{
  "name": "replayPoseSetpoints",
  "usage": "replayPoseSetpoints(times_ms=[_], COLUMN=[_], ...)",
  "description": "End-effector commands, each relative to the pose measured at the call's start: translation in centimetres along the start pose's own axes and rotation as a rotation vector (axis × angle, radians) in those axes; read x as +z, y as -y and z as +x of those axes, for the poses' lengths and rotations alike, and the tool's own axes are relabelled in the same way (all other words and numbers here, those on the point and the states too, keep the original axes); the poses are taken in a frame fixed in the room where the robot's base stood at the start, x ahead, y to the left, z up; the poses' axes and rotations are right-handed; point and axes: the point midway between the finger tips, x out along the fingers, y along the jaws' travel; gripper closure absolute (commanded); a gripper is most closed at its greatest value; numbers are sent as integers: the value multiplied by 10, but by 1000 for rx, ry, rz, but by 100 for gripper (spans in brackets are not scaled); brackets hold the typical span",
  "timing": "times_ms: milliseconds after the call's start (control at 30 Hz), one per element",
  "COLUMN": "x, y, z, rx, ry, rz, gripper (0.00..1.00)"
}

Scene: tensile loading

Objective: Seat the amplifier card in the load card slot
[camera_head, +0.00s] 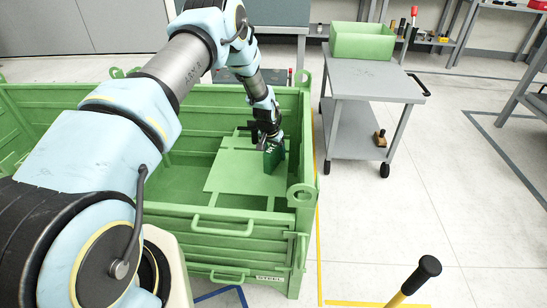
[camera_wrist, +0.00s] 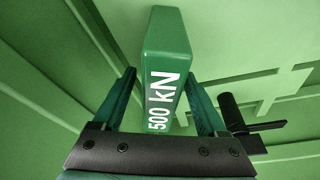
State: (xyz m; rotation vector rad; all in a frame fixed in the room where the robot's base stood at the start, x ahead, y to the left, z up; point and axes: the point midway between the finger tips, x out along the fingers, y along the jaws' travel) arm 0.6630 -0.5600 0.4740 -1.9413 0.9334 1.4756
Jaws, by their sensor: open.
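A dark green block (camera_wrist: 166,45) marked "500 kN" in white shows in the wrist view. In the head view the block (camera_head: 273,160) is at the right side of the green steel crate. I cannot tell whether it is the amplifier card. My gripper (camera_head: 267,136) reaches down into the crate at the block. In the wrist view my open gripper (camera_wrist: 162,88) has one finger on each side of the block. Small gaps seem to show; contact is unclear. No load card slot can be made out in either view.
The green crate (camera_head: 222,212) has high walls around the block, and a lighter green panel (camera_head: 228,170) lies inside it. A grey trolley (camera_head: 365,82) with a green bin (camera_head: 362,46) stands to the right. Open floor lies at right. A yellow-shafted, black-knobbed lever (camera_head: 427,268) is in front.

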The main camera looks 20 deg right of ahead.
Motion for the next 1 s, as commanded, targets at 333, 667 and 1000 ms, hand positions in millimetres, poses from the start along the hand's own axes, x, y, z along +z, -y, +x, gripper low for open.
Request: replayPoseSetpoints(times_ms=[333, 667, 1000], x=[1, 1, 1], y=[0, 0, 0], z=[2, 2, 2], rx=[0, 0, 0], ry=[0, 0, 0], rz=[0, 0, 0], gripper=[25, 48, 86])
